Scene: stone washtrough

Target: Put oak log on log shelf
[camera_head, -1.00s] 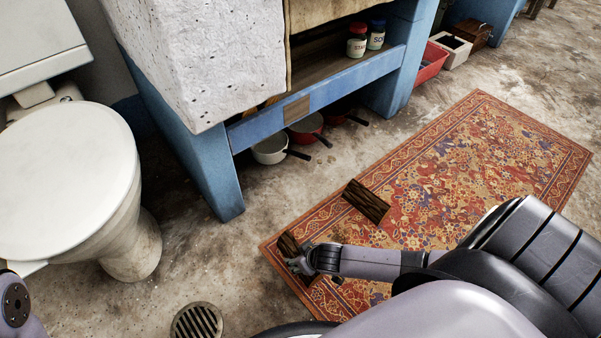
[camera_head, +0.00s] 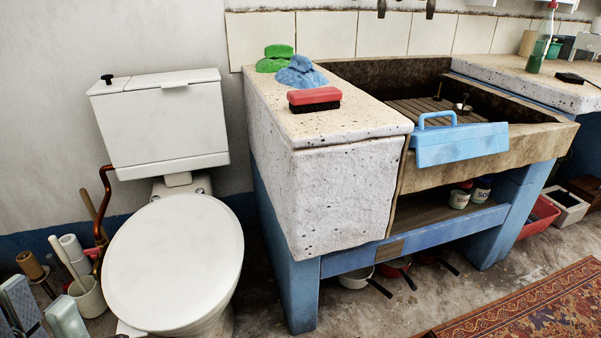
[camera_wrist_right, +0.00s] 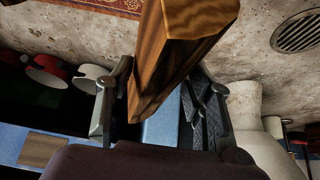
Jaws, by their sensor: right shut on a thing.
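The oak log (camera_wrist_right: 180,50), a brown angular block, is held between the fingers of my right gripper (camera_wrist_right: 155,100) in the right wrist view. It is clear of the rug, with bare floor behind it. The log and right gripper do not show in the head view. A wooden shelf (camera_head: 425,213) lies under the stone trough behind a blue front board (camera_head: 440,234); I cannot tell for sure that it is the log shelf. My left gripper (camera_head: 38,292) appears at the lower left corner with its fingers apart and empty.
Jars (camera_head: 459,199) stand on the shelf. Pans (camera_head: 355,278) sit on the floor beneath it. A blue leg (camera_head: 290,285) supports the trough. The toilet (camera_head: 175,260) stands to the left. The patterned rug (camera_head: 540,305) and a floor drain (camera_wrist_right: 298,30) are nearby.

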